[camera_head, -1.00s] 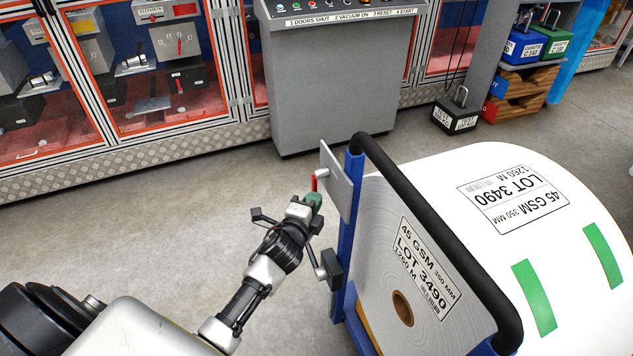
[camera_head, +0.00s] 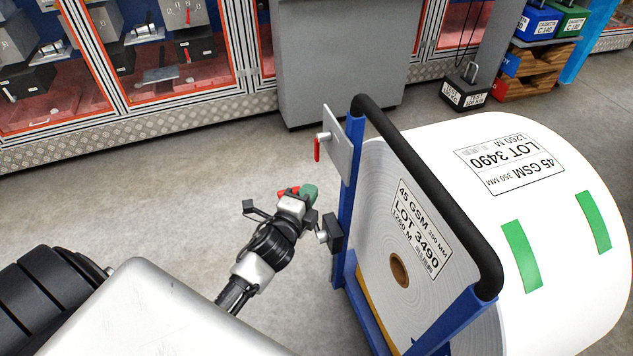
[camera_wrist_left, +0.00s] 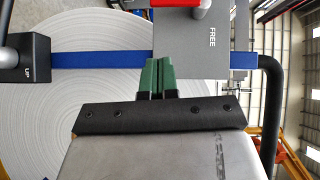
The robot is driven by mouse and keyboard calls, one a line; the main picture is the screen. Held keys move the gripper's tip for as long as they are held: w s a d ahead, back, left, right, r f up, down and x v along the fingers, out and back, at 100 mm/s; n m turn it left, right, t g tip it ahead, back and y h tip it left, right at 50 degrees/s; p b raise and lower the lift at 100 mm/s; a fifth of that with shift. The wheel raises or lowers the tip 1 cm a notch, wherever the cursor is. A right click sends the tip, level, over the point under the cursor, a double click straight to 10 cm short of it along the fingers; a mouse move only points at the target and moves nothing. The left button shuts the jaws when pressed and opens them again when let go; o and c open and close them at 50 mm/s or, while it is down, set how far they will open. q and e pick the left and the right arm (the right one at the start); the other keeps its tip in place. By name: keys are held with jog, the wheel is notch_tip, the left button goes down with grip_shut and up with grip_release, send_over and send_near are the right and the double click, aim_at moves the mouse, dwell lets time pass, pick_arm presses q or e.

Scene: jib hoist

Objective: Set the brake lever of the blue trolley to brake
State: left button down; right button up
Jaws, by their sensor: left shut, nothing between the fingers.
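The blue trolley (camera_head: 347,195) carries a large white paper roll. A grey plate (camera_head: 340,148) on its upright bears the red brake lever (camera_head: 317,150), which hangs down from its pivot in the head view. In the left wrist view the red handle (camera_wrist_left: 180,3) is cut by the top edge, and the plate (camera_wrist_left: 188,55) reads FREE. My left gripper (camera_head: 303,192) is shut and empty, its green fingertips (camera_wrist_left: 156,75) together. It is below the brake lever and apart from it in the head view. My right gripper is out of view.
A black box (camera_head: 333,232) marked UP, with a grey rod, sits lower on the upright beside my gripper. A red piece (camera_head: 284,192) shows beside the fingertips; what it belongs to is unclear. A grey console (camera_head: 340,60) stands behind. Floor left of the trolley is clear.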

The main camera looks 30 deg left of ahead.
pick_arm(q)
jog(key=s, duration=0.3)
jog(key=shift+s+d, duration=0.15)
jog(key=shift+s, duration=0.2)
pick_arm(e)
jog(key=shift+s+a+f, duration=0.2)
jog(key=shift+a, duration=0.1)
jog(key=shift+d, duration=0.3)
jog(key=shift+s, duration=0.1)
